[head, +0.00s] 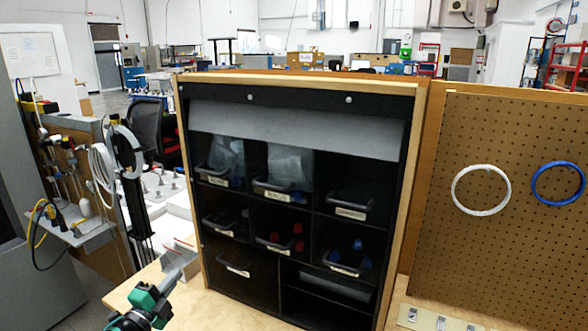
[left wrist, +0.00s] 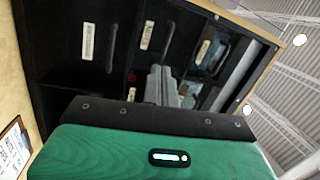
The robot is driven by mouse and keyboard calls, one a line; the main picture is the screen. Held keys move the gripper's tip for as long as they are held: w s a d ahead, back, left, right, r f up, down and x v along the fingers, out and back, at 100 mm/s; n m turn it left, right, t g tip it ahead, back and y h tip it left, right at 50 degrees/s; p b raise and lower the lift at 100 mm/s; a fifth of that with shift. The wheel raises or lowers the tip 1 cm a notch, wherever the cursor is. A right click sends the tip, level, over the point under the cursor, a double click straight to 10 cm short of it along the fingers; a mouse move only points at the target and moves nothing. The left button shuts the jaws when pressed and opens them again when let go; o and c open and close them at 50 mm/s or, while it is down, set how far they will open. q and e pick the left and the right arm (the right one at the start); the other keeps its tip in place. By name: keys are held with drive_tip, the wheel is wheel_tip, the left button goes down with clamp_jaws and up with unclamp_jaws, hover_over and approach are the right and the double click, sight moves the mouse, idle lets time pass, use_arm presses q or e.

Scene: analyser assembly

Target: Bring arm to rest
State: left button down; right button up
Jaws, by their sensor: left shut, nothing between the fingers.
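My left gripper (head: 183,260) is low in the head view, left of centre, in front of the lower left corner of the black shelf cabinet (head: 193,185). Its green and black wrist is below it. In the left wrist view its grey fingers (left wrist: 161,84) are together with nothing between them, and the cabinet's compartments are behind them. I cannot tell the exact gap between the fingers and the cabinet. My right arm and gripper are not in view.
The cabinet holds labelled bins, some with red caps (head: 298,245) or blue caps (head: 357,244). A pegboard (head: 520,215) at right carries a white ring (head: 453,190) and a blue ring (head: 533,187). The wooden tabletop (head: 215,308) is bare at the front left.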

use_arm(q)
drive_tip(key=s+d+f+n+g+y, duration=0.2)
drive_tip(key=s+f+n+g+y, duration=0.2)
drive_tip(key=s+f+n, duration=0.4)
drive_tip(key=s+d+f+n+g+y, duration=0.2)
drive_tip(key=s+f+n+g+y, duration=0.15)
drive_tip(key=s+f+n, duration=0.45)
drive_tip(key=s+d+f+n+g+h, duration=0.1)
drive_tip(key=s+d+g, duration=0.3)
drive_tip(key=s, duration=0.7)
drive_tip(key=s+d+f+g+h, duration=0.2)
drive_tip(key=s+d+g, duration=0.15)
drive_tip(key=s, duration=0.65)
wheel_tip(320, 180, down, 30)
drive_tip(key=g, duration=0.2)
drive_tip(key=s+a+f, duration=0.2)
drive_tip(key=s+f, duration=0.7)
drive_tip(key=s, duration=0.1)
drive_tip(key=s+a+f+g, duration=0.1)
drive_tip(key=s+a+f, duration=0.1)
drive_tip(key=s+f, duration=0.8)
drive_tip(key=shift+f+y, duration=0.2)
drive_tip(key=shift+y, duration=0.15)
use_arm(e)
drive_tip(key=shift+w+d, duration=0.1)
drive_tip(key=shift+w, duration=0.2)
use_arm(q)
drive_tip(key=shift+d, duration=0.1)
